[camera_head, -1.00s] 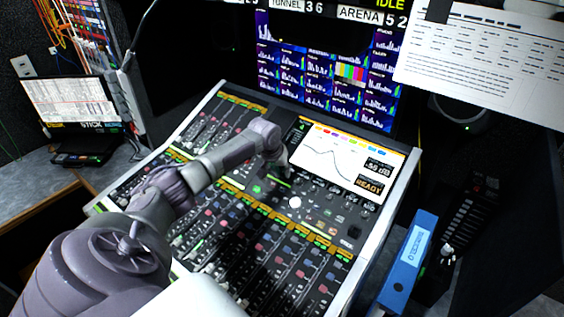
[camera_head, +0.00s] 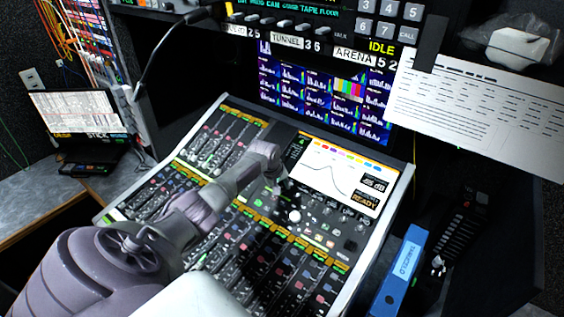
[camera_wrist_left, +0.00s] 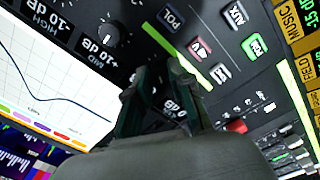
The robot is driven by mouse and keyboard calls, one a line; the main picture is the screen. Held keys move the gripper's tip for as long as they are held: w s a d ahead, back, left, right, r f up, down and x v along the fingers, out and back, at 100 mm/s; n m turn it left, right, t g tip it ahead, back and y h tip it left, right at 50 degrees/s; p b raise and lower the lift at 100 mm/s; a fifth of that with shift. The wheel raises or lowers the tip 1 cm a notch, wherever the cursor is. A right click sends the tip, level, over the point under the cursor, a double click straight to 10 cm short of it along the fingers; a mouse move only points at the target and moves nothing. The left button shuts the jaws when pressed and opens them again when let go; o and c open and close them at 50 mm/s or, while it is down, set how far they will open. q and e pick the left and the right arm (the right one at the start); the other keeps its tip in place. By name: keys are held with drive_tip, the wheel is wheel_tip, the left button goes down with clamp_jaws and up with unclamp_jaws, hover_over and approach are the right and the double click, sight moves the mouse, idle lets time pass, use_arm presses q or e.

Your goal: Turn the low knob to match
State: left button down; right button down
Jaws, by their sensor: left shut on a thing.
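The mixing console (camera_head: 372,240) has a screen (camera_head: 335,177) with a dark curve and an orange READY readout. My left gripper (camera_head: 280,184) is down at the panel just below and left of this screen. In the left wrist view, my left gripper (camera_wrist_left: 160,75) has its two dark fingers close together, shut on a small knob that they mostly hide. A partly covered dB label (camera_wrist_left: 173,110) shows between the fingers. A free knob (camera_wrist_left: 108,34) with its own dB label sits beside them. The screen (camera_wrist_left: 38,85) also shows there. My right gripper is out of view.
Lit buttons (camera_wrist_left: 255,46) and faders lie close to the fingers. A blue binder (camera_head: 400,270) stands at the console's right. A paper sheet (camera_head: 480,110) hangs at upper right, and a laptop (camera_head: 80,115) stands at left.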

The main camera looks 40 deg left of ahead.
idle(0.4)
use_arm(q)
drive_tip(key=c, duration=1.1)
unclamp_jaws()
drive_tip(key=shift+o, duration=0.2)
drive_tip(key=v, duration=1.2)
